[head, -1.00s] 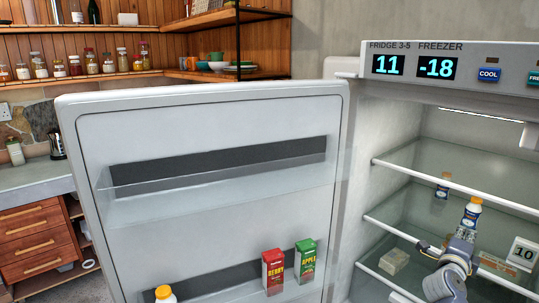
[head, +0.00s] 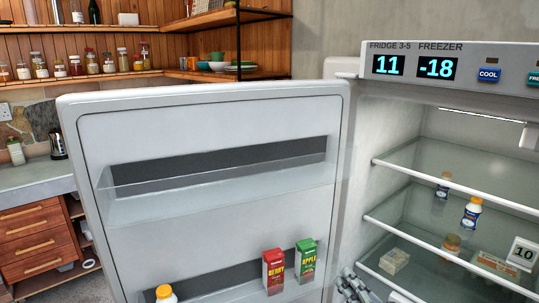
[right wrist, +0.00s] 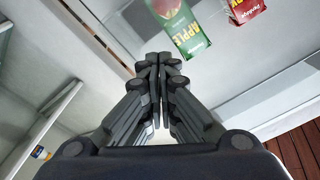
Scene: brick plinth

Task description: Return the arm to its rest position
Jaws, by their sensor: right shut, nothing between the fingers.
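My right gripper (head: 350,284) shows at the bottom of the head view, low in front of the fridge opening near the door hinge side. In the right wrist view its fingers (right wrist: 160,62) are together with nothing between them. A white bottle with a blue label and orange cap (head: 472,213) stands upright on a fridge shelf, apart from the gripper. The green apple carton (head: 306,260) and the red berry carton (head: 273,270) stand in the lower door rack. The apple carton also shows beyond the fingertips in the wrist view (right wrist: 180,25). My left gripper is out of view.
The open fridge door (head: 220,215) fills the middle. Another orange-capped bottle (head: 165,293) is in the door rack.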

